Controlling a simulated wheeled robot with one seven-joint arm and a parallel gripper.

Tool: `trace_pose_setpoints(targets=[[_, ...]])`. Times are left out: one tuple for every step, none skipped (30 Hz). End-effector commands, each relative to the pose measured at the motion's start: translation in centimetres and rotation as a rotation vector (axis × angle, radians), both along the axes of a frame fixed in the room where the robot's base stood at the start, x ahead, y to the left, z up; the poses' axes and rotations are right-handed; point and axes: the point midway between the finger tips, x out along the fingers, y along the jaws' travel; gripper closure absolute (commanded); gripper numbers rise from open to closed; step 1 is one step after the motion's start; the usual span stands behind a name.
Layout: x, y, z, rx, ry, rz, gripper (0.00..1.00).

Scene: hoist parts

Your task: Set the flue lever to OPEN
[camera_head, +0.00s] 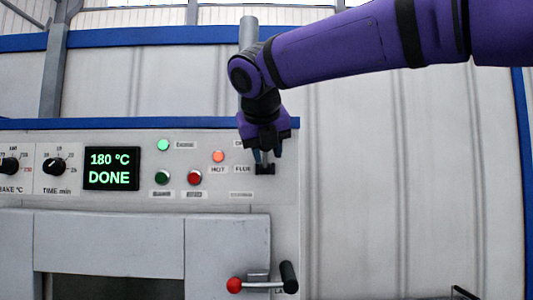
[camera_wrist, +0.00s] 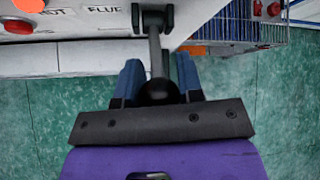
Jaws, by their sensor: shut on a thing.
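The flue lever shows in the wrist view as a grey rod (camera_wrist: 155,48) with a dark round knob (camera_wrist: 158,92), coming out of a black bracket (camera_wrist: 152,19) beside the FLUE label. In the head view its black mount (camera_head: 265,169) is at the right end of the control panel, and the lever is mostly hidden by my gripper. My gripper (camera_head: 266,152) is purple and black with blue fingers, one on each side of the knob in the wrist view (camera_wrist: 159,75), shut on it. The labels above and below FLUE are too small or covered to read.
The oven panel (camera_head: 210,160) has a display (camera_head: 111,168) reading 180 °C DONE, two dials, several lights and buttons. A red-knobbed door handle (camera_head: 262,285) is below the lever. A blue-framed wire rack (camera_wrist: 235,25) shows in the wrist view over green floor.

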Motion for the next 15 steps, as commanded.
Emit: trace_pose_setpoints(targets=[[0.05,0.0,0.04,0.0,0.004,0.0,1.0],[0.06,0.0,0.04,0.001,0.006,0.0,1.0],[0.06,0.0,0.05,0.001,0.007,0.0,1.0],[0.05,-0.01,0.06,0.0,0.008,0.0,1.0],[0.06,-0.01,0.06,0.0,0.008,0.0,1.0],[0.06,-0.02,0.07,0.001,0.008,-0.001,1.0],[0.06,-0.02,0.07,0.001,0.008,-0.001,1.0],[0.06,-0.02,0.07,0.001,0.008,-0.001,1.0],[0.06,-0.03,0.08,0.001,0.007,0.0,1.0],[0.06,-0.03,0.08,0.001,0.007,0.0,1.0],[0.06,-0.03,0.09,0.0,0.007,-0.001,1.0],[0.06,-0.03,0.09,0.0,0.006,-0.001,1.0],[0.07,-0.04,0.1,0.001,0.006,-0.002,0.64],[0.07,-0.04,0.1,0.001,0.006,-0.002,0.57],[0.06,-0.04,0.09,0.001,0.006,-0.002,0.47]])
